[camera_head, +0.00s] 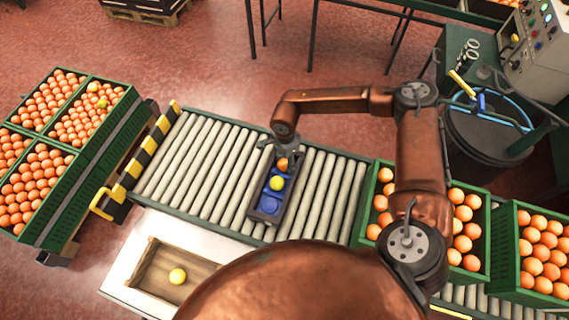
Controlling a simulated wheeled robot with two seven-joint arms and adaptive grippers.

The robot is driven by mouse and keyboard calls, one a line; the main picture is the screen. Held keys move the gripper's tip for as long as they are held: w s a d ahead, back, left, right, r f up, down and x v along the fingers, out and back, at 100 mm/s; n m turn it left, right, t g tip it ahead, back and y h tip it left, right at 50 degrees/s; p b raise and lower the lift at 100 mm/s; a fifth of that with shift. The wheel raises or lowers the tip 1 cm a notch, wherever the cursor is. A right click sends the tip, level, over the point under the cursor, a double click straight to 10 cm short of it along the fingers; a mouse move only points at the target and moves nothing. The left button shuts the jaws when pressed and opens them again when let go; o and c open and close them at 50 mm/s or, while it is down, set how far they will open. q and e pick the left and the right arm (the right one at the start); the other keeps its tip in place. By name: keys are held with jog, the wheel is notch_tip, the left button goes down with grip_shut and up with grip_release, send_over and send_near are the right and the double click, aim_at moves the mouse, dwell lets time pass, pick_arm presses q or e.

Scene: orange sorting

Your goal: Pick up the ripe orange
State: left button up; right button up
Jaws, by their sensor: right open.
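A ripe orange (282,164) sits at the far end of a narrow dark tray (251,207) with blue cups, on the roller conveyor. A yellow, less ripe fruit (277,183) lies in the tray just nearer to me. My right gripper (281,153) points down at the tray's far end, right over the ripe orange. It is open, and its fingers partly cover the orange; I cannot tell whether they touch it. The nearest blue cups are empty. My left gripper is out of view.
A wooden box (147,287) with one yellow fruit (177,276) stands at the front left. Green crates of oranges stand at the left (96,146) and right (499,240). The conveyor rollers (205,150) left of the tray are clear. A black bin (485,140) stands at right.

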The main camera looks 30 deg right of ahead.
jog(key=c, duration=0.8)
jog(key=shift+r, duration=0.1)
jog(key=shift+c, duration=0.2)
